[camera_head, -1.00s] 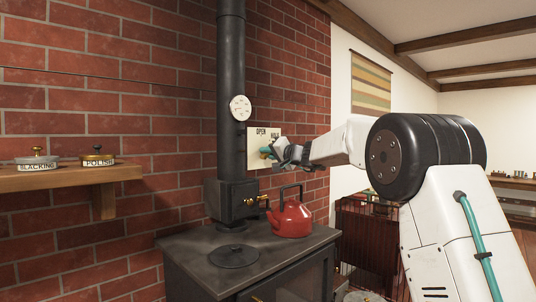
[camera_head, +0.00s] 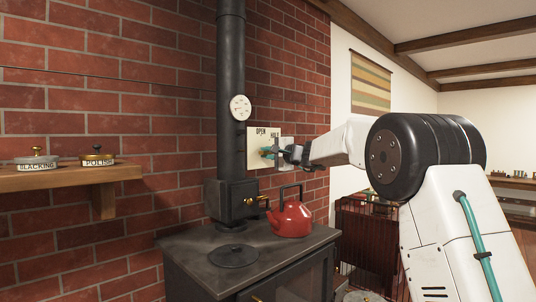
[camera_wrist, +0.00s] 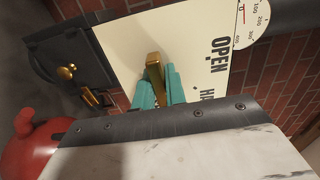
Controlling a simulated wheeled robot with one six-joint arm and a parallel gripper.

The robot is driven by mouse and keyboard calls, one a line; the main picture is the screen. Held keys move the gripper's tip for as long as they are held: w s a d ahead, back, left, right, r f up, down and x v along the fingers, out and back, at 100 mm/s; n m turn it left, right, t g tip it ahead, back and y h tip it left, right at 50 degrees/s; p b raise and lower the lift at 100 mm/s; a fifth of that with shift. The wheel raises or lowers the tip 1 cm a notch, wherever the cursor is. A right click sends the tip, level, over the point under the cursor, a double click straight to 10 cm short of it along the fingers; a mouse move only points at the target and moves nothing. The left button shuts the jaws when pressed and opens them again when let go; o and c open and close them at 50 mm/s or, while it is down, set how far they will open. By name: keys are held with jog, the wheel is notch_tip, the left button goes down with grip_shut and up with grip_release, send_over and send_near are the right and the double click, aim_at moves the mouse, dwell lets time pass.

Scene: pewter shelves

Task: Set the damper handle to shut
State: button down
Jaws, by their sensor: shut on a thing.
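The damper handle (camera_wrist: 155,66) is a brass lever on a cream plate (camera_wrist: 135,38) on the brick wall, right of the stovepipe. In the wrist view its end shows between the teal fingertips of my gripper (camera_wrist: 155,88), which is shut on it. In the head view my gripper (camera_head: 267,153) covers the handle, in front of the plate (camera_head: 253,140). The plate reads OPEN, and a second word beside it is partly hidden. No shut mark can be read. The handle's exact setting is hard to tell.
A black stove (camera_head: 195,256) with a black pipe (camera_head: 231,60) stands left of my arm. A red kettle (camera_head: 290,219) sits on it below my gripper. A white dial (camera_head: 240,107) is on the pipe. A shelf (camera_head: 70,177) with two tins is at left.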

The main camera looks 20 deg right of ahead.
dwell(0.5)
jog(key=c, duration=1.4)
grip_release()
jog(key=shift+c, duration=0.2)
jog(key=shift+s, duration=0.1)
jog(key=v, duration=0.7)
jog(key=shift+s+d, duration=0.2)
jog(key=shift+s, duration=0.05)
jog(key=shift+a, duration=0.1)
